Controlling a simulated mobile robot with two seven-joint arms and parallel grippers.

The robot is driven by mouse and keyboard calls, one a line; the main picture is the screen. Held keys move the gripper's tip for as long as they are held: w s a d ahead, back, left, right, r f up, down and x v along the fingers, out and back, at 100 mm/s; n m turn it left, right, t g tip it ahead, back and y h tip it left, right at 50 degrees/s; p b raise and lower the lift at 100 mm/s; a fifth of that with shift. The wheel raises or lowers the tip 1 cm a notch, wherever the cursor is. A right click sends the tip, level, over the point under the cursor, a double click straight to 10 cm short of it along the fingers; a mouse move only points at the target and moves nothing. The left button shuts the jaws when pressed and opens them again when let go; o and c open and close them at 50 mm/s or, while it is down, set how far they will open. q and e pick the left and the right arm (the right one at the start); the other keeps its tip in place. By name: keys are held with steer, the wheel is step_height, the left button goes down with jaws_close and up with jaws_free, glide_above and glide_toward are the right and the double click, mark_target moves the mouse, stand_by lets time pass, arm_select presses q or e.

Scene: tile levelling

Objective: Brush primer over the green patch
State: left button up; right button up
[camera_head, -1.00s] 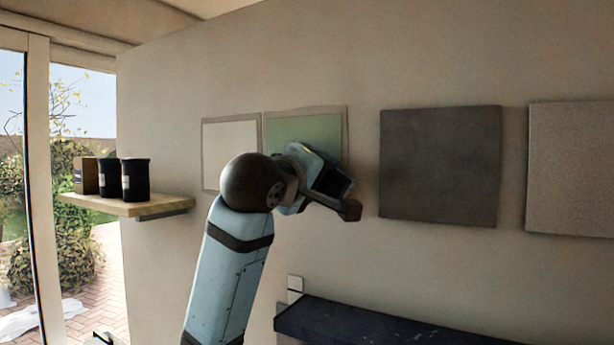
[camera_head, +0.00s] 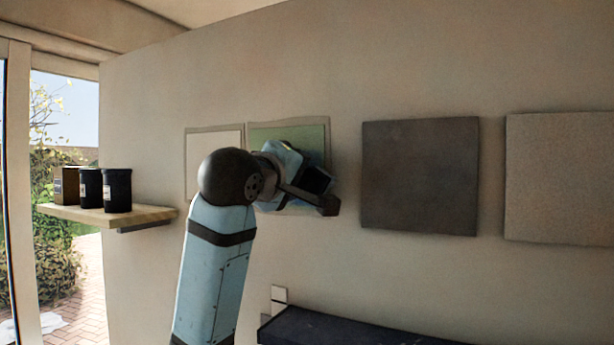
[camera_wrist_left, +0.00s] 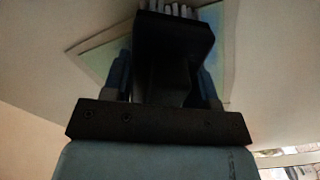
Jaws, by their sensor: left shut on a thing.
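The green patch (camera_head: 302,134) is a framed pale-green square on the wall in the head view. My left arm covers much of its lower part. My left gripper (camera_head: 306,186) is in front of the patch. In the left wrist view, my left gripper (camera_wrist_left: 165,82) is shut on a dark brush (camera_wrist_left: 174,38) with pale bristles at the top edge. The bristles point towards the wall. The green patch (camera_wrist_left: 241,52) shows behind the brush. I cannot tell whether the bristles touch it. My right gripper is not in view.
A white panel (camera_head: 213,147) is left of the patch; a dark grey panel (camera_head: 419,176) and a speckled beige panel (camera_head: 560,178) are to the right. A wooden shelf (camera_head: 150,212) holds black cups (camera_head: 117,190). A dark bench (camera_head: 340,331) stands below.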

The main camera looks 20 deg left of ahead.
mark_target(319, 152)
arm_select(q)
steer(key=shift+a, duration=5.85)
steer(key=shift+d+r, duration=0.35)
steer(key=shift+d, duration=2)
steer(key=shift+d+r, duration=0.3)
steer(key=shift+d, duration=2)
steer(key=shift+d+r, duration=0.35)
steer(key=shift+d, duration=2.1)
steer(key=shift+r, duration=0.95)
steer(key=w+a, duration=0.1)
steer(key=a, duration=1.3)
